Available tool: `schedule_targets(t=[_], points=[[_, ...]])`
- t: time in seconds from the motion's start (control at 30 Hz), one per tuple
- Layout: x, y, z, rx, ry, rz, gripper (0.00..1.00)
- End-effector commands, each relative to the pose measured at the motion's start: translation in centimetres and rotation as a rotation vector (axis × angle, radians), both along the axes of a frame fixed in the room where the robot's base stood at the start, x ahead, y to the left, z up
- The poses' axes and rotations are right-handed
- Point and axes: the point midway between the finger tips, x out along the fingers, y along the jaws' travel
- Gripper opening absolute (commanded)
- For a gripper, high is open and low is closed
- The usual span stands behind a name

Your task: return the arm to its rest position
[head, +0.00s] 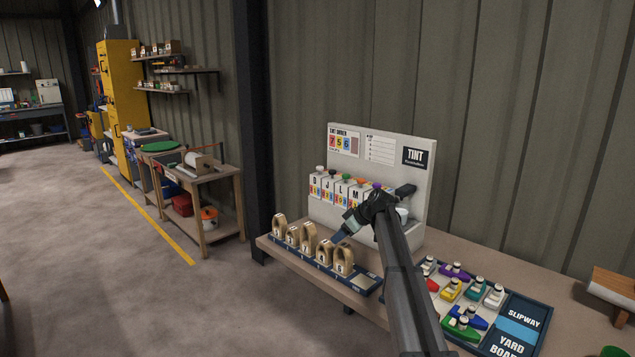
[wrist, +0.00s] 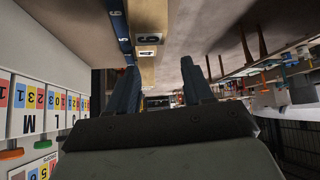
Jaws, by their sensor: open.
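My arm (head: 405,270) rises from the bottom of the head view and bends at the tint station on the bench. My gripper (head: 338,238) points down and left, just above and behind the row of wooden numbered blocks. In the wrist view my gripper (wrist: 160,85) shows two dark fingers spread apart with nothing between them. The arm hides part of the bench and of the tint station.
The tint board (head: 425,200) stands behind the gripper, with several labelled dispensers (head: 328,190) along it. Several wooden blocks (head: 308,235) stand in a dark rack at the bench's left edge. Several toy boats (head: 452,289) sit on the yard board (head: 508,345) to the right.

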Motion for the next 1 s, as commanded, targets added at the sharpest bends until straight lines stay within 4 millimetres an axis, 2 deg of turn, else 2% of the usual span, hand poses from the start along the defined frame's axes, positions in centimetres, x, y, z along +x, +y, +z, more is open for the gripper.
schedule_targets(t=[0.03, 0.13, 0.2, 0.27, 0.3, 0.4, 0.53, 0.67, 0.8, 1.0], points=[[0.3, 3.2, -0.3, 0.009, -0.014, 0.054, 0.51], [0.4, 8.9, -1.7, 0.009, -0.038, 0.161, 0.51], [0.2, 12.5, -3.5, -0.009, -0.039, 0.228, 0.51], [-0.2, 15.0, -5.6, -0.032, -0.032, 0.277, 0.51], [-0.6, 16.4, -7.3, -0.050, -0.021, 0.303, 0.51], [-2.3, 18.0, -12.0, -0.091, 0.025, 0.332, 0.51], [-5.1, 17.1, -17.8, -0.123, 0.108, 0.296, 0.51], [-8.7, 14.8, -23.6, -0.144, 0.208, 0.218, 0.51], [-13.2, 12.0, -29.5, -0.169, 0.321, 0.120, 0.51], [-20.2, 8.2, -37.0, -0.209, 0.473, -0.022, 0.51]])
